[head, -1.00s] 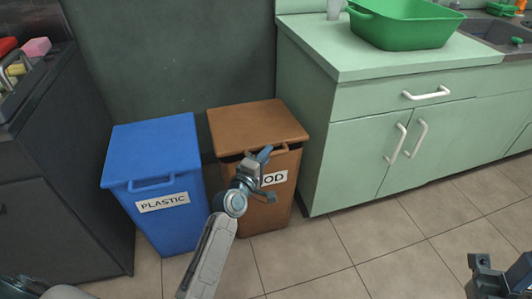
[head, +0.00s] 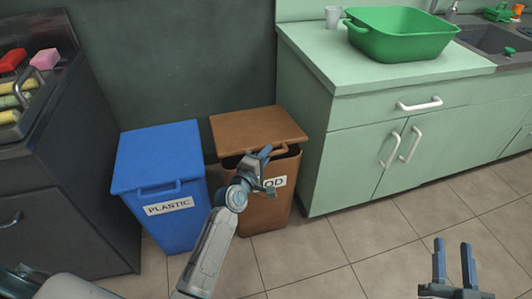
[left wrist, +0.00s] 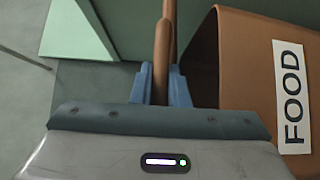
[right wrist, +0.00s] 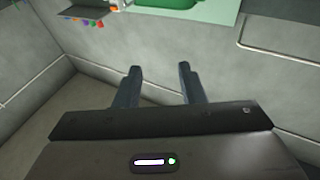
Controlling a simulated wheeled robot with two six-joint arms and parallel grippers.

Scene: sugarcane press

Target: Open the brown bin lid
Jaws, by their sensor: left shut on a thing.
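The brown bin (head: 262,212) with a FOOD label stands against the wall beside the green cabinet. Its lid (head: 255,126) is tilted up a little, with a dark gap under the front edge. My left gripper (head: 267,163) is at the lid's front handle. In the left wrist view its blue fingers are shut on the brown handle (left wrist: 163,50), and the FOOD label (left wrist: 291,97) shows to the right. My right gripper (head: 454,252) is open and empty above the floor; it also shows in the right wrist view (right wrist: 157,80).
A blue PLASTIC bin (head: 160,185) stands just left of the brown bin. The green cabinet (head: 345,150) is close on the right, with a green basin (head: 400,38) and a cup (head: 332,17) on top. A dark unit (head: 65,190) stands at the left. The tiled floor in front is clear.

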